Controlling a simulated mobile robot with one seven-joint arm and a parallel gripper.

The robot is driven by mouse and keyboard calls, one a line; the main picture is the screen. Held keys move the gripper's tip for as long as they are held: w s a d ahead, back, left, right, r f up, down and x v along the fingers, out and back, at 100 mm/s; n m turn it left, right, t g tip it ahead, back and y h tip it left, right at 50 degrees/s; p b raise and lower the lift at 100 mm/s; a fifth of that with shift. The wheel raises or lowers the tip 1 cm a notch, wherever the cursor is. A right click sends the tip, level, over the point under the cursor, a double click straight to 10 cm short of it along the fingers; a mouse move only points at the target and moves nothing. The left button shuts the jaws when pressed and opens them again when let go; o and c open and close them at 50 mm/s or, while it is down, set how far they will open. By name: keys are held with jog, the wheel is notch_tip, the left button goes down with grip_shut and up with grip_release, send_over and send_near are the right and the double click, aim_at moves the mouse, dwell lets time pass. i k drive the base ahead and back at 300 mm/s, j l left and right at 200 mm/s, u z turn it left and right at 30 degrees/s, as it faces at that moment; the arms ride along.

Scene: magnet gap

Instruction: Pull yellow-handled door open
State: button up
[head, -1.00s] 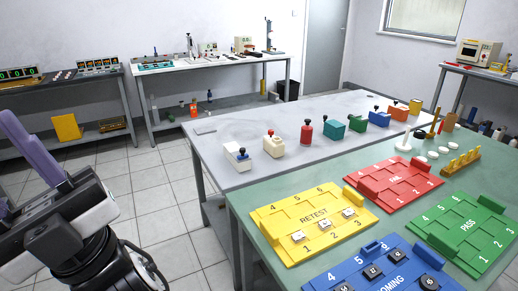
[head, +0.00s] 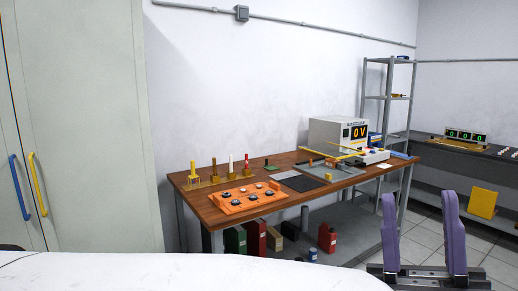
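A tall pale grey-green cabinet (head: 95,120) stands at the left of the head view. Its right door has a vertical yellow handle (head: 37,184) near the door's left edge. A blue handle (head: 19,187) is on the adjoining door, just left of the yellow one. Both doors look closed. My gripper (head: 424,235) is at the lower right, with its two purple fingers upright and apart. It is open and empty, far to the right of the yellow handle and not touching anything.
A wooden-topped bench (head: 215,207) right of the cabinet holds an orange tray (head: 249,196) and a meter reading 0 V (head: 338,133). A grey shelf rack (head: 367,100) and a dark bench (head: 468,150) stand beyond. Tiled floor shows at right. My white arm crosses the bottom.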

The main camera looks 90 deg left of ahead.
aim_at(77, 69)
jog(key=u, duration=3.7)
jog(key=i+j+z, duration=0.8)
jog(key=l, duration=0.1)
